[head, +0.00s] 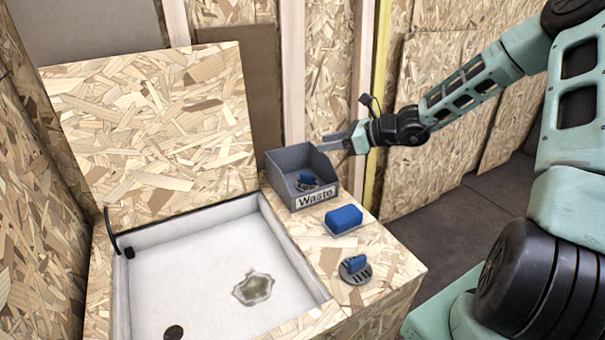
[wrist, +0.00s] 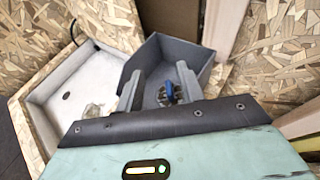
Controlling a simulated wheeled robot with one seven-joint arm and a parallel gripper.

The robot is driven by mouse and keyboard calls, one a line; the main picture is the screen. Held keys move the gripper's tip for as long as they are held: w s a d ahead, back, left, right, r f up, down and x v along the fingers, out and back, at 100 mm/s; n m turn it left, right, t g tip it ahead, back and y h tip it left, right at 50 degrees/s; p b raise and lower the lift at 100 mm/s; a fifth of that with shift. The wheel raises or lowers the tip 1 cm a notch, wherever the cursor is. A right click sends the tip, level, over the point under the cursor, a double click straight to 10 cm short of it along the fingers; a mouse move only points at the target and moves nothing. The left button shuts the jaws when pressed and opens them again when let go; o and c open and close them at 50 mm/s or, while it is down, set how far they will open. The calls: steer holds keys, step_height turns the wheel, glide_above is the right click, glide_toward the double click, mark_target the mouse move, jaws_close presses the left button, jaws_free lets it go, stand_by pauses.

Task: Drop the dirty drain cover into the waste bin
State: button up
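The grey waste bin (head: 288,196), labelled "Waste", stands on the wooden ledge at the back right of the basin. A round drain cover with a blue handle (head: 307,182) lies inside it; it also shows in the wrist view (wrist: 167,94). A second drain cover with a blue handle (head: 355,268) lies on the ledge nearer the front. I cannot clearly tell how dirty either cover is. My gripper (head: 338,143) is above the bin's right side. In the wrist view my gripper (wrist: 158,82) has its fingers apart, with nothing held between them.
A blue sponge (head: 343,219) lies on the ledge between the bin and the second cover. The white basin (head: 190,270) has a brownish stain (head: 254,288) and a dark drain hole (head: 174,332). A raised wooden panel (head: 150,120) stands behind the basin.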

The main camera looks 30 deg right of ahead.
steer(key=p+v, duration=0.3)
steer(key=v, duration=0.9)
steer(key=shift+s+r+p, duration=0.2)
steer(key=shift+p, duration=0.2)
steer(key=s+a+n+g, duration=0.45)
steer(key=a+n, duration=0.35)
steer(key=a, duration=0.4)
steer(key=s+a+n+g, duration=0.4)
steer(key=a+n+g, duration=0.25)
steer(key=a, duration=0.55)
steer(key=s+a+r+n+h, duration=0.2)
steer(key=s+a+n+h, duration=0.25)
steer(key=s+n, duration=0.5)
steer(key=s+a+r+n+h, duration=0.2)
steer(key=s+a+n+h, duration=0.25)
steer(key=s+n, duration=0.5)
step_height(320, 180, up, 29)
steer(key=w+n+p, duration=0.1)
steer(key=p, duration=2.7)
steer(key=shift+w+a+n+t+p, duration=0.15)
steer(key=shift+a+n+t+p, duration=0.2)
steer(key=shift+a+t+p, duration=0.05)
